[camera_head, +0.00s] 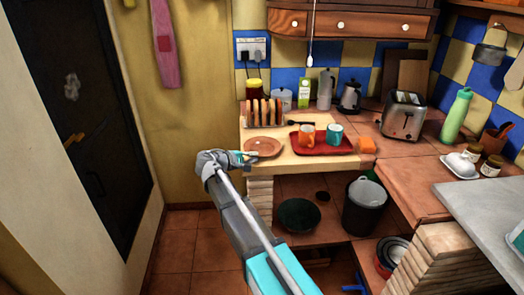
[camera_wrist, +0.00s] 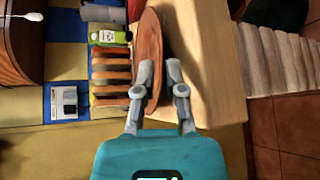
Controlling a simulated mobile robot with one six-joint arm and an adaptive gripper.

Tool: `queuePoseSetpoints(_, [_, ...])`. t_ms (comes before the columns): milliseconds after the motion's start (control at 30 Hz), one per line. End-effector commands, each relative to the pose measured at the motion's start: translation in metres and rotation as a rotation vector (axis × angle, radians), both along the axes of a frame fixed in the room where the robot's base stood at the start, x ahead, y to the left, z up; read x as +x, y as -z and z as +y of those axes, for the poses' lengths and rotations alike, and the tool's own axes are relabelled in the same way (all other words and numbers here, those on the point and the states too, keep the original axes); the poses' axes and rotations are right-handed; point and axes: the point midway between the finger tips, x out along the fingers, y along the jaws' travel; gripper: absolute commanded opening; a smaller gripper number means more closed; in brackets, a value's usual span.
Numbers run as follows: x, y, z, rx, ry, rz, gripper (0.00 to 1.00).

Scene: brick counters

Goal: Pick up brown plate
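The brown plate (camera_head: 263,146) lies on the pale wooden worktop, near its front left edge in the head view. In the wrist view the plate (camera_wrist: 150,40) shows nearly edge-on. My gripper (camera_head: 246,156) is at the plate's near left rim, level with the worktop. In the wrist view my gripper (camera_wrist: 160,68) is open. One finger overlaps the plate's face and the other lies toward the worktop side, with part of the rim between them. I cannot tell whether either finger touches the plate.
A toast rack (camera_head: 262,113) stands just behind the plate. A red tray (camera_head: 320,144) with an orange mug (camera_head: 307,135) and a teal mug (camera_head: 334,134) is to the right. Floor (camera_head: 190,245) is clear at left.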

Motion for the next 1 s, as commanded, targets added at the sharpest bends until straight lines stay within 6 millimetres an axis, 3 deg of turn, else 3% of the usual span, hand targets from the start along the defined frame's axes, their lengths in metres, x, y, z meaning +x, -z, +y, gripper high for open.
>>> queuePoseSetpoints(233, [0.01,0.006,-0.015,0.0,0.0,0.0,0.14])
queuePoseSetpoints(767, [0.011,0.005,-0.016,0.0,0.0,0.0,0.14])
queuePoseSetpoints(867, [0.011,0.005,-0.016,0.0,0.0,0.0,0.01])
queuePoseSetpoints(1000, [0.011,0.005,-0.016,0.0,0.0,0.0,0.0])
